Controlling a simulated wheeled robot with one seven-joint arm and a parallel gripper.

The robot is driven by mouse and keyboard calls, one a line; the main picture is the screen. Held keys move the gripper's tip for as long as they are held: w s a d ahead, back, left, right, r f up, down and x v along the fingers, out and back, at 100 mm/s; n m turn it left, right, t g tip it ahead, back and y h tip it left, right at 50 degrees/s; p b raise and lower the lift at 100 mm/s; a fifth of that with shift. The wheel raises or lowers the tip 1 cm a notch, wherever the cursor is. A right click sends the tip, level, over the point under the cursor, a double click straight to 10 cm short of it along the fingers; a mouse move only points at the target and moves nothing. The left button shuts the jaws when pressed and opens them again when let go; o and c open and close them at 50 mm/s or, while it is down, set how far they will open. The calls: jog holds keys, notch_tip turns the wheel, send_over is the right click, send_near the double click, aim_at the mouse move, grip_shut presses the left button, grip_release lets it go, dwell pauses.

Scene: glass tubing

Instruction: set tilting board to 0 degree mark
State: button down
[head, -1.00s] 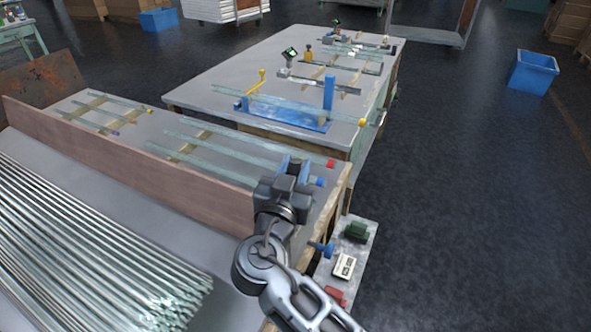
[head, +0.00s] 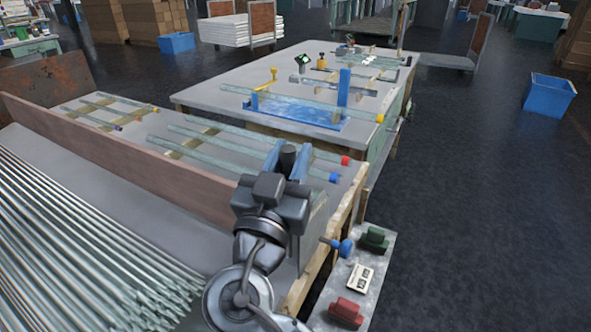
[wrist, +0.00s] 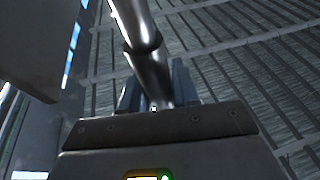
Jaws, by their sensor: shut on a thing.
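My gripper (head: 287,160) is at the near right corner of the close bench, its two blue fingers shut on a dark, round-ended handle (head: 288,152). In the wrist view a shiny metal rod (wrist: 142,45) with a dark collar runs between the fingers (wrist: 155,95). No degree scale or 0 mark is readable. My gripper hides part of the bench corner.
Many glass tubes (head: 70,240) lie at the near left. Tubes with red (head: 345,160) and blue ends rest on wooden strips on the bench (head: 150,125). A blue knob (head: 342,247) and a control panel (head: 375,262) with green and red parts are at right. Open floor lies beyond.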

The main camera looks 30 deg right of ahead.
jog(key=shift+a, duration=0.25)
jog(key=c, duration=0.9)
grip_release()
jog(key=b+v, duration=0.1)
jog(key=v, duration=0.6)
jog(key=shift+s+a+f, duration=0.15)
jog(key=shift+s+a, duration=0.05)
jog(key=shift+s, duration=0.15)
